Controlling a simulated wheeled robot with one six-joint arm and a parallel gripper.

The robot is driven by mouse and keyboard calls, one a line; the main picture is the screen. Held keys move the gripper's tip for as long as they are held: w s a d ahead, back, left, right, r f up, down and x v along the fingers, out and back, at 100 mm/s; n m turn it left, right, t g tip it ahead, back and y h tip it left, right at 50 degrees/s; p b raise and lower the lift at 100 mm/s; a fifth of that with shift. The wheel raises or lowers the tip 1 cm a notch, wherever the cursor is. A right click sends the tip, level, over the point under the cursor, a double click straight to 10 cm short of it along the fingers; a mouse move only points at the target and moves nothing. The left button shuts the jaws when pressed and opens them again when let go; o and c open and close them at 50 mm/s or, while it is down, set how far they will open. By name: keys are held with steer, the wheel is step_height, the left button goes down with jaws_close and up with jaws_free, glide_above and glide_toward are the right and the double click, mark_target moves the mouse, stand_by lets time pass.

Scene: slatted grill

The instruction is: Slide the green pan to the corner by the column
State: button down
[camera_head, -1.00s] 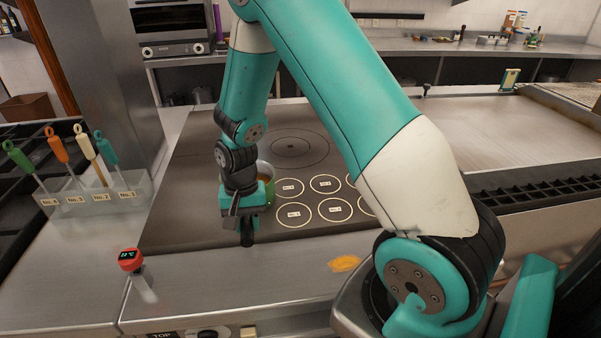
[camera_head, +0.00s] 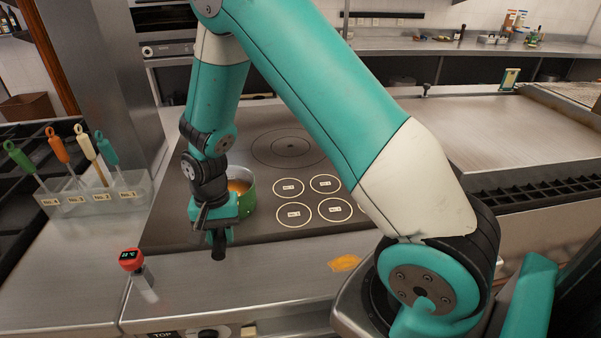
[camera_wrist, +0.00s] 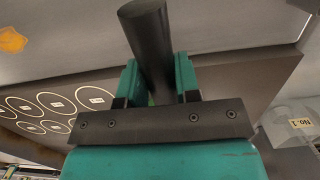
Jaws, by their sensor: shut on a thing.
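The green pan (camera_head: 244,200) stands on the dark cooktop (camera_head: 265,222), left of the marked circles, with something orange-brown inside. My gripper (camera_head: 217,236) is in front of its near left side and hides part of the pan. In the wrist view my gripper (camera_wrist: 158,88) is shut on the pan's dark handle (camera_wrist: 148,40), which sticks out between the fingers. Only a sliver of green shows behind the handle there. The steel column (camera_head: 118,80) rises beyond the cooktop's far left corner.
A clear rack (camera_head: 120,197) with several coloured-handled tools stands left of the cooktop. A red-topped thermometer (camera_head: 131,260) is on the front counter, and an orange patch (camera_head: 344,263) lies to its right. The cooktop between pan and column looks bare.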

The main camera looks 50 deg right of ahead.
steer(key=shift+a, duration=0.25)
steer(key=shift+w+a, duration=0.2)
steer(key=shift+a, duration=0.45)
steer(key=shift+w+a, duration=0.2)
steer(key=shift+a, duration=0.5)
steer(key=shift+w+a, duration=0.2)
steer(key=shift+a, duration=0.45)
steer(key=c, duration=0.8)
jaws_free()
steer(key=shift+o, duration=0.2)
steer(key=shift+s+f, duration=0.1)
step_height(320, 180, up, 18)
steer(key=w+d+b, duration=0.1)
steer(key=b, duration=0.2)
steer(key=shift+w+f, duration=0.25)
steer(key=shift+w, duration=0.05)
steer(key=shift+d, duration=0.1)
